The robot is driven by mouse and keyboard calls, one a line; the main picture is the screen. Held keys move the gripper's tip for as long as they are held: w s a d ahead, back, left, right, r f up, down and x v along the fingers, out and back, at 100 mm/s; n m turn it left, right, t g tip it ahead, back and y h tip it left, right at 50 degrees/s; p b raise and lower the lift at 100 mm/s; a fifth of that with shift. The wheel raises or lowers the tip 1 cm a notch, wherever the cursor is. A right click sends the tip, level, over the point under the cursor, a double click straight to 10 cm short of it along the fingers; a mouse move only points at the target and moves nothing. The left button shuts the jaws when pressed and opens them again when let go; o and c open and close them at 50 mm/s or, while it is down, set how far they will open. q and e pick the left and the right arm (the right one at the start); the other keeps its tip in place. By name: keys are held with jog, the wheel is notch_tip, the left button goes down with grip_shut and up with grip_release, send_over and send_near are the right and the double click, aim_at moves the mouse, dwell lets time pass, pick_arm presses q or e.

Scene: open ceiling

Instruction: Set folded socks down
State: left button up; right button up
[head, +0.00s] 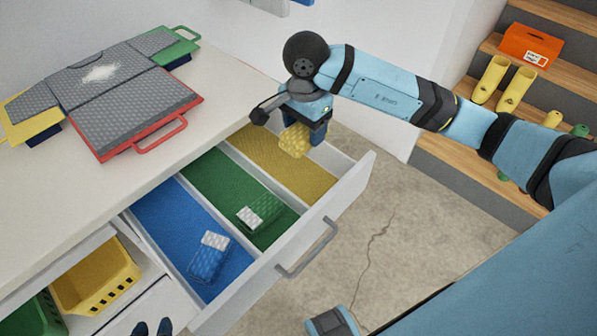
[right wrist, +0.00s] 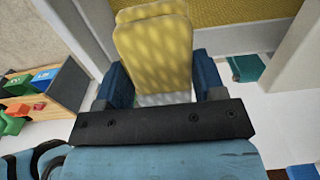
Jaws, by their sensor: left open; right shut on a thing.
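My right gripper (head: 305,130) is shut on the folded yellow socks (head: 295,140), above the yellow compartment (head: 275,165) of the open drawer. The yellow socks (right wrist: 155,50) stand upright between the fingers in the right wrist view, with the yellow lining behind. Folded green-and-white socks (head: 261,214) lie in the green compartment (head: 215,180). Folded blue-and-white socks (head: 209,257) lie in the blue compartment (head: 165,215). My left gripper (head: 152,328) shows only its two dark fingertips at the bottom edge, apart and empty.
The drawer front (head: 345,205) with its handle (head: 308,248) faces the floor. Folding boards (head: 130,105) lie on the white top. A yellow basket (head: 97,277) sits below at left. Steps with yellow boots (head: 492,80) and an orange box (head: 530,45) stand at the right.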

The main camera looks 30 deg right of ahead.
aim_at(303, 181)
notch_tip(303, 181, down, 15)
jog(key=shift+r+b, duration=0.1)
jog(key=shift+b, duration=0.5)
jog(key=shift+f, duration=0.25)
jog(key=o, duration=0.9)
jog(key=shift+r, duration=0.1)
jog(key=shift+r, duration=0.35)
notch_tip(303, 181, up, 12)
jog(key=shift+f+p, duration=0.15)
jog(key=shift+p, duration=0.4)
